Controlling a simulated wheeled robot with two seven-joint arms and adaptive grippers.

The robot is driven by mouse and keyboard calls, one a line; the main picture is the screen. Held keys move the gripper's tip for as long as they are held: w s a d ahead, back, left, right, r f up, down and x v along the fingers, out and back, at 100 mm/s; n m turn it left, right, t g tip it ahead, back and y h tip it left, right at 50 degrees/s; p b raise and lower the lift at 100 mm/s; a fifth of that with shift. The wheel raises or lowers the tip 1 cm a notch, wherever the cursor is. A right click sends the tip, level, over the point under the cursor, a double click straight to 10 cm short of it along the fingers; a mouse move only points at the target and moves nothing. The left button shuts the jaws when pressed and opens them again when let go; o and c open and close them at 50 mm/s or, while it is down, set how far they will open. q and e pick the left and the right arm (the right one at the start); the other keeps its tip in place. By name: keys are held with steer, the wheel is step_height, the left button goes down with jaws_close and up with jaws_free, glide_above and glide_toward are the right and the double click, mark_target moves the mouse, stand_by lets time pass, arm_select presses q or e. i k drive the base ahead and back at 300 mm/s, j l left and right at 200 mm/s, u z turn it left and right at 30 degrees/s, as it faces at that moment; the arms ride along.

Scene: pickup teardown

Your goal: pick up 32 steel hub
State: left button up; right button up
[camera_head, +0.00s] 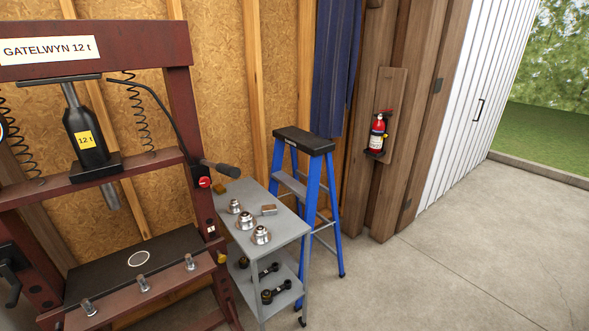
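Three silvery, stepped round metal parts that look like hubs stand on the top of a grey cart (283,228) in the head view. The rear hub (234,206) looks the smallest. The middle hub (245,221) and the front hub (261,236) stand nearer to me. I see no readable size marks, so I cannot tell which is the 32 steel hub. Neither of my grippers is in view.
A dark red press (181,88) stands left of the cart, its pump handle (221,169) reaching toward the cart. A small block (269,210) lies beside the hubs. Dark parts lie on the lower shelf. A blue stepladder (309,185) stands behind. The concrete floor (440,265) at right is clear.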

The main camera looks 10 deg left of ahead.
mark_target(236, 209)
steer(key=i+l+u, duration=0.6)
steer(key=l, duration=0.25)
steer(key=i+l+u, duration=0.4)
steer(key=l, duration=0.3)
steer(key=l+u, duration=0.2)
steer(key=l, duration=0.15)
steer(key=i+l+u, duration=0.2)
steer(key=l, duration=0.2)
steer(key=l+u, duration=0.2)
steer(key=l, duration=0.2)
